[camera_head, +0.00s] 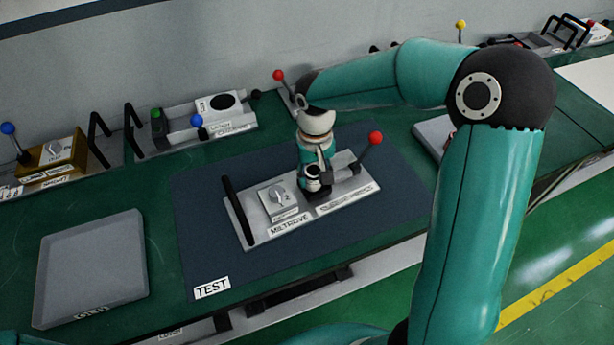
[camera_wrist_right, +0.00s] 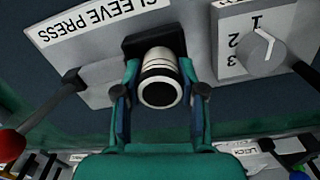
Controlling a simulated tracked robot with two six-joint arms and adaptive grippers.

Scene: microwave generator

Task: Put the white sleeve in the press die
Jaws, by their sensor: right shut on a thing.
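The white sleeve (camera_wrist_right: 162,72) shows in the right wrist view as a short pale cylinder with dark bands and a dark open end. My right gripper (camera_wrist_right: 160,97) has its two fingers on either side of the sleeve and is shut on it. The black press die (camera_wrist_right: 142,40) lies directly behind the sleeve; I cannot tell how deep the sleeve sits in it. In the head view my right gripper (camera_head: 316,178) points down over the press plate (camera_head: 244,218) and largely hides the die. My left gripper is not in view.
The press has a red-ball lever (camera_head: 376,138), a numbered dial block (camera_head: 278,201) and a black handle (camera_head: 238,211). It stands on a dark mat (camera_head: 203,262) marked TEST. A grey tray (camera_head: 92,267) lies at the left. Other fixtures line the back wall.

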